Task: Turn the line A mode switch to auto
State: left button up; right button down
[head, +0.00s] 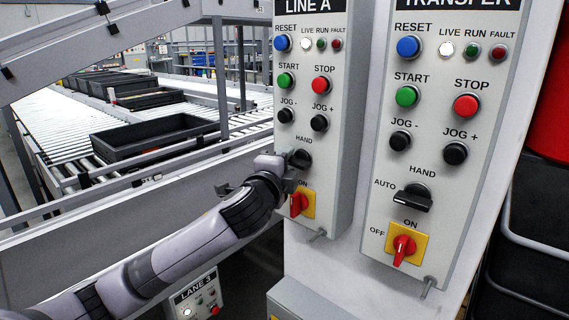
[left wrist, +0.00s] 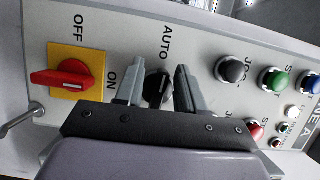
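The line A panel (head: 333,190) is a light grey box with buttons and a black mode switch (head: 300,158) below the word HAND. My left gripper (head: 278,172) is at this switch and hides part of it. In the left wrist view, the black switch knob (left wrist: 158,88) is between the two fingers of my left gripper (left wrist: 158,70), with gaps on both sides. The gripper is open around the knob. The word AUTO is beside the knob. I cannot tell clearly where the knob points. My right gripper is not in view.
A red on/off switch (head: 298,204) on a yellow plate is just below; it also shows in the left wrist view (left wrist: 62,77). The black jog buttons (head: 319,123) are just above. The transfer panel (head: 450,180) with a similar mode switch (head: 413,198) is at the right.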

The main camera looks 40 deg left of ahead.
pick_arm(q)
jog(key=shift+s, duration=0.1)
jog(key=v, duration=0.7)
jog(key=shift+b, duration=0.3)
